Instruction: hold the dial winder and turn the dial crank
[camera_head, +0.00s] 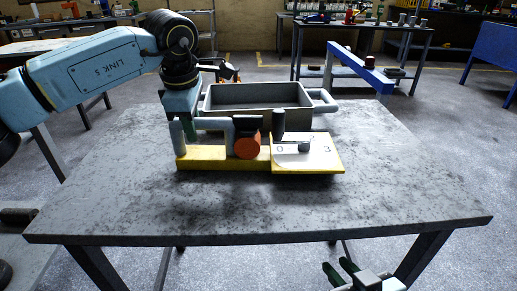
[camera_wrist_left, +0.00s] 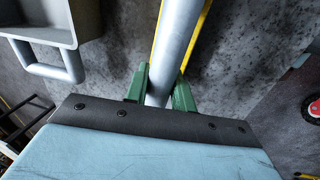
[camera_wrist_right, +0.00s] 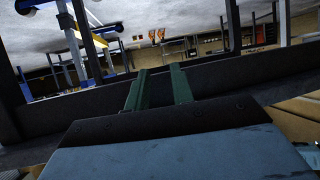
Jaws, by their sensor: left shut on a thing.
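The dial winder stands on the table, with a yellow base (camera_head: 225,165), a grey upright handle (camera_head: 177,133) at its left end, an orange disc (camera_head: 247,145) and a dark upright cylinder (camera_head: 278,122). Its white dial plate (camera_head: 325,157) carries numbers and a small grey knob (camera_head: 305,146); I cannot tell which part is the crank. My left gripper (camera_head: 186,130) is shut on the grey handle; the green fingers flank the grey bar (camera_wrist_left: 172,50) in the left wrist view. My right gripper (camera_head: 340,271) is open and empty, low beyond the table's front edge, with parted fingers (camera_wrist_right: 158,88).
A grey tray (camera_head: 255,97) with side handles stands behind the winder. The table's front and right (camera_head: 400,190) are clear. A blue bar (camera_head: 360,63) stands beyond the far edge. Workbenches stand farther back.

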